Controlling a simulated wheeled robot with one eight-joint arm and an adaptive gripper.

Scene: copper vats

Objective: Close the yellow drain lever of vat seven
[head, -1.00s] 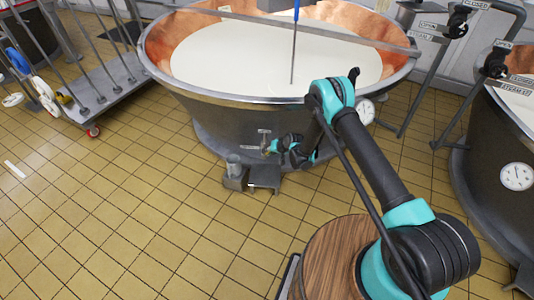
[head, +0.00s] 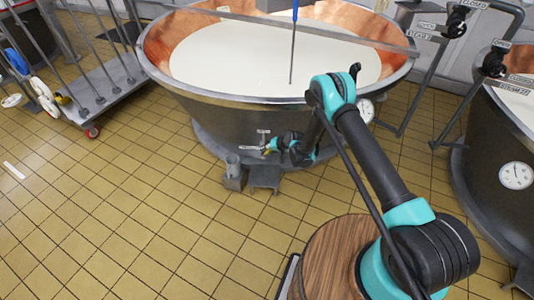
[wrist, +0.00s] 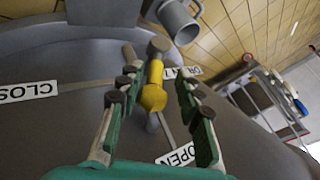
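Vat seven (head: 225,122) is the large copper-lined vat of white liquid in the head view. Its yellow drain lever (wrist: 154,92) is in the middle of the wrist view, by a grey fitting and a partly hidden drain label (wrist: 190,72). A CLOSED label (wrist: 28,92) is at the left and an OPEN label (wrist: 180,156) below right of the lever. My gripper (wrist: 157,82) is open, one finger on each side of the lever, with visible gaps. In the head view my gripper (head: 268,149) is low at the vat's front; the lever is tiny there.
A second vat (head: 490,150) is at the right, a wheeled rack (head: 105,95) at the left. Tiled floor is clear front left.

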